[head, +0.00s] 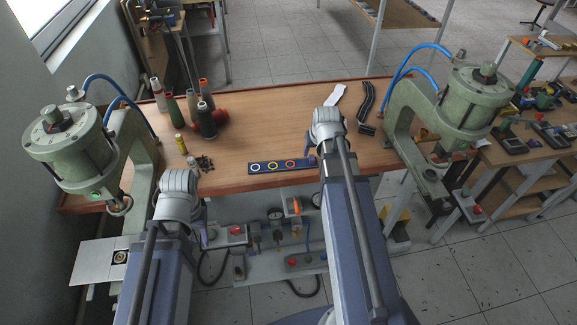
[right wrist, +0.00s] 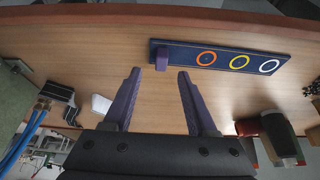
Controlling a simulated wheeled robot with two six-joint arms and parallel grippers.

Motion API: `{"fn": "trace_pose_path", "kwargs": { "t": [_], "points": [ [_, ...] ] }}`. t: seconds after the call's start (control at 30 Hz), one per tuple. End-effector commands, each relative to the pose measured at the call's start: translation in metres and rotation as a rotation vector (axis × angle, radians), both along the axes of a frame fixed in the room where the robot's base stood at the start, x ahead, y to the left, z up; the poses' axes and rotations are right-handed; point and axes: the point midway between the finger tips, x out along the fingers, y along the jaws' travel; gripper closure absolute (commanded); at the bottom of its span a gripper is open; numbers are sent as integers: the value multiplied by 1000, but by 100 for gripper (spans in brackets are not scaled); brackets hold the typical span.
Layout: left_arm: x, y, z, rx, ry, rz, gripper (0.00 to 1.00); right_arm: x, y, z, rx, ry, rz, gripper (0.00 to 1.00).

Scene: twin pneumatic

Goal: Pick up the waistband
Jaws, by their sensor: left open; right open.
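The waistband (head: 268,166), a dark blue strip with a white, a yellow and an orange ring, lies flat near the table's front edge. A small purple block (right wrist: 162,59) sits at its orange-ring end. In the right wrist view the waistband (right wrist: 222,60) lies just beyond my right gripper (right wrist: 158,72), whose purple fingers are open and empty, with their tips close to the purple block but apart from it in the picture. In the head view my right gripper (head: 328,128) is mostly hidden by its own wrist.
Green presses stand left (head: 75,145) and right (head: 450,110) of the wooden table (head: 255,125). Several thread spools (head: 206,120) stand at the back left. A white strip (head: 337,93) and dark strips (head: 367,103) lie at the back right. The table's middle is clear.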

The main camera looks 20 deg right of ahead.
Motion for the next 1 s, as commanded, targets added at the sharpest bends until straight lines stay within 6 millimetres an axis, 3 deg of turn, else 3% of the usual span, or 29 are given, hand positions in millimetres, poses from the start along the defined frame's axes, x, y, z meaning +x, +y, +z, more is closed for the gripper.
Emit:
{"fn": "trace_pose_path", "kwargs": {
  "t": [0.4,0.7,1.0],
  "points": [
    [0,0,-46,0,0,0,50,15,-2,-46,0,0,0,43],
    [0,0,-47,0,0,0,50,16,-3,-47,0,0,0,43],
    [0,0,-47,0,0,0,50,16,-3,-47,0,0,0,74]
  ]
}}
